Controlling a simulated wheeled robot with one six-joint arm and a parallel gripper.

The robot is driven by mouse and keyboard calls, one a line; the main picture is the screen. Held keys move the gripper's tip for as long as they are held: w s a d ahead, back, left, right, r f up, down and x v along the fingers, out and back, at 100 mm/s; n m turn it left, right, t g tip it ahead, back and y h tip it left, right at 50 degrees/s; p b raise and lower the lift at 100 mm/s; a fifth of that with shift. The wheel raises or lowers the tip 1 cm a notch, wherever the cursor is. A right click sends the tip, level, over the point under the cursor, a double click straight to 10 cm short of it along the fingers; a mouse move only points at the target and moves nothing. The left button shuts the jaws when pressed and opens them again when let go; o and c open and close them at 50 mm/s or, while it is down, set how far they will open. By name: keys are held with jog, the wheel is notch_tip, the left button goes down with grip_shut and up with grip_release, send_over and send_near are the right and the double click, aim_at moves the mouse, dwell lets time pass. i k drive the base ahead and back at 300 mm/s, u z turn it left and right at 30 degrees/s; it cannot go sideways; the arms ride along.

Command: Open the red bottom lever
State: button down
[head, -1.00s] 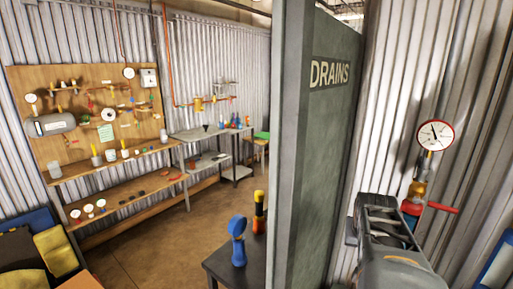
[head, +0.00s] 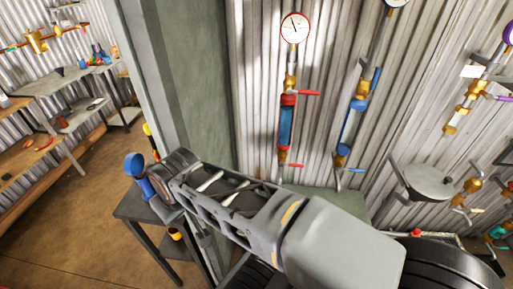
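The red riser pipe (head: 288,102) stands on the corrugated wall, right of the grey partition. Its red bottom lever (head: 294,166) is a small handle pointing right from the pipe's lower end, just above my arm in the picture. A second red lever (head: 308,93) sticks out to the right higher up the same pipe. My arm crosses the lower middle of the head view, and its links hide the area below the bottom lever. My gripper's fingers cannot be seen.
A round gauge (head: 295,28) tops the red pipe. A blue pipe (head: 352,125) with blue levers stands to its right. The grey partition (head: 190,75) is close on the left. A small dark table (head: 135,207) holds a blue-headed tool (head: 134,165). Brown floor lies open at left.

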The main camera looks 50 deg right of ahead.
aim_at(296, 165)
jog(key=k, duration=0.45)
jog(key=z, duration=0.4)
jog(key=i, duration=0.25)
jog(key=z, duration=1.55)
